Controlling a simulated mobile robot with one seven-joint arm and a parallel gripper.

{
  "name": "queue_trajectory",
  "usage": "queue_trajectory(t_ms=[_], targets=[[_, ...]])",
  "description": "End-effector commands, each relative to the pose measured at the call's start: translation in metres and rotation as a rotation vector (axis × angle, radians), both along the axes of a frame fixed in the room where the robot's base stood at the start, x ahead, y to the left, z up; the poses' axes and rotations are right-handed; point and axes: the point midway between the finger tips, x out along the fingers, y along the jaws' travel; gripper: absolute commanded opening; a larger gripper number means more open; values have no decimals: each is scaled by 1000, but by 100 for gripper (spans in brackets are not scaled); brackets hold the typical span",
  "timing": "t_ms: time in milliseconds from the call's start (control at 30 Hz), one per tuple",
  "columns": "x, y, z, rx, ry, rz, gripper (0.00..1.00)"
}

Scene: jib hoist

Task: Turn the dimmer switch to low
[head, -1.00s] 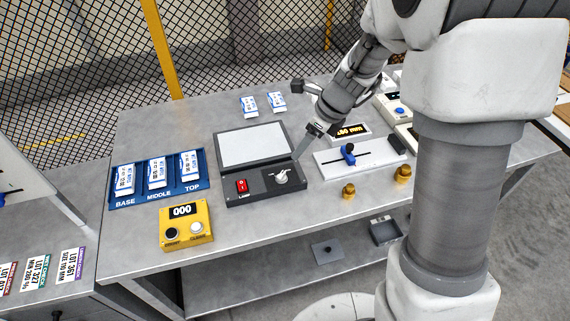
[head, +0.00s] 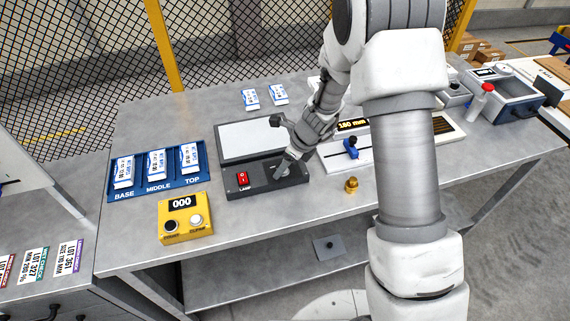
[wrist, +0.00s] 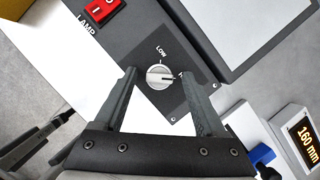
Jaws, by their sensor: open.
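The dimmer switch is a round white knob (wrist: 159,77) on a dark panel of the lamp box (head: 258,183). In the wrist view the knob's pointer line aims right, toward a label that starts with H and is partly hidden by a finger. The word LOW stands above the knob. My gripper (wrist: 158,88) is open, its two fingers on either side of the knob, with gaps visible. I cannot tell whether the fingertips are at knob depth. In the head view my gripper (head: 284,168) is over the knob and mostly covers it.
A red rocker switch (wrist: 101,11) marked LAMP is on the same box. A yellow counter box (head: 185,217) stands in front, a blue tray (head: 202,161) at left. A slide gauge with a blue clamp (head: 351,148) and a brass piece (head: 351,185) are at right.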

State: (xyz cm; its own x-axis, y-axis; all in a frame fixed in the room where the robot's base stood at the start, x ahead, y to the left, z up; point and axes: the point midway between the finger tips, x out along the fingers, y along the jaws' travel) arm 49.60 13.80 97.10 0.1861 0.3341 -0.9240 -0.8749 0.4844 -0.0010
Motion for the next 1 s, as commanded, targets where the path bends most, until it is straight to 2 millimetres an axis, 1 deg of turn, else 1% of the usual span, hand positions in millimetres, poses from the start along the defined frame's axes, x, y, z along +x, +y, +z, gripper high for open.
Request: queue_trajectory(t_ms=[200, 267, 400, 567, 600, 833, 1000], targets=[[0, 0, 0, 0, 0, 0, 72], [0, 0, 0, 0, 0, 0, 62], [0, 0, 0, 0, 1, 0, 36], [0, 0, 0, 0, 1, 0, 8], [0, 0, 0, 0, 1, 0, 0], [0, 0, 0, 0, 1, 6, 0], [0, 0, 0, 0, 2, 46, 0]])
